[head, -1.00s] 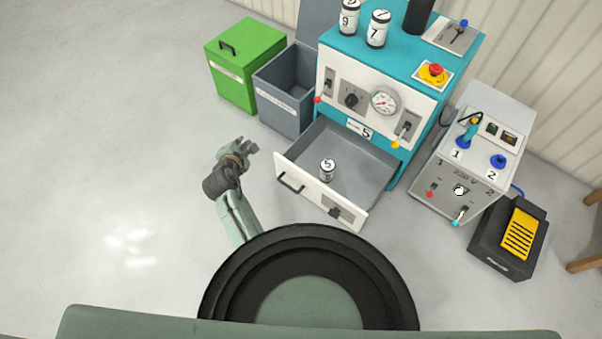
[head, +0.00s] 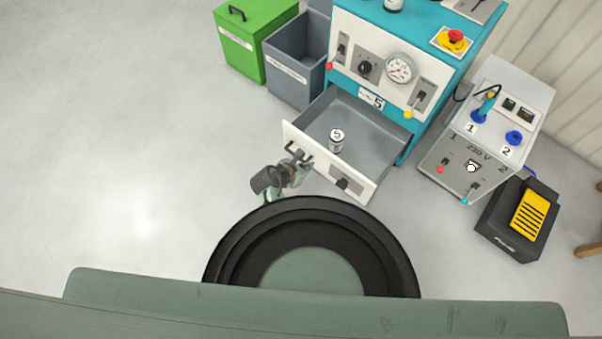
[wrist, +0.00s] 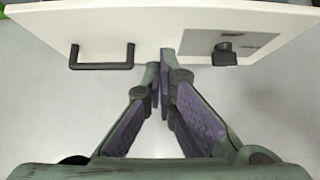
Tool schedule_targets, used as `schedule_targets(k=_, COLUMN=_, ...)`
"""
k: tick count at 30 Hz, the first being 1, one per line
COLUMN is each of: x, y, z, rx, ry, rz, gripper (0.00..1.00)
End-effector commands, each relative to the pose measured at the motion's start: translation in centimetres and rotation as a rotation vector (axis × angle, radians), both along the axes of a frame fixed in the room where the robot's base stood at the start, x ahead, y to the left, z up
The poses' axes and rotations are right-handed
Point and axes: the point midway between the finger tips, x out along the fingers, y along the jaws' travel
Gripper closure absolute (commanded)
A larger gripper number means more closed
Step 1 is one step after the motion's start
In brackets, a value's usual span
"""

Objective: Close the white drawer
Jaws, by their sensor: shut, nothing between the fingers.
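The white drawer (head: 364,185) is pulled out of the teal cabinet (head: 407,150). My gripper (head: 300,163) is at the drawer front by the handle. In the wrist view my gripper (wrist: 160,58) is shut and empty, its fingertips at the front's lower edge between handle and knob. I cannot tell whether they touch it.
A grey bin (head: 290,78) and a green box (head: 240,45) stand left of the cabinet. A grey power unit (head: 460,150) and a black pedal box with a yellow top (head: 530,213) stand to the right. The floor at left is clear.

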Motion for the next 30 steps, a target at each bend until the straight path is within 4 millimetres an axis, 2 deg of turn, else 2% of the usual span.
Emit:
schedule_targets(k=1, x=0.6, y=-0.4, z=-1.3, rx=0.001, ry=-0.002, rz=-0.002, gripper=1.00)
schedule_targets(k=5, x=1.5, y=-1.1, z=-2.5, rx=0.001, ry=-0.003, rz=-0.002, gripper=1.00)
schedule_targets(k=12, x=4.2, y=-2.9, z=-1.9, rx=0.002, ry=-0.004, rz=-0.001, gripper=1.00)
schedule_targets(k=30, x=5.0, y=-3.6, z=-1.6, rx=0.001, ry=-0.002, rz=-0.001, gripper=1.00)
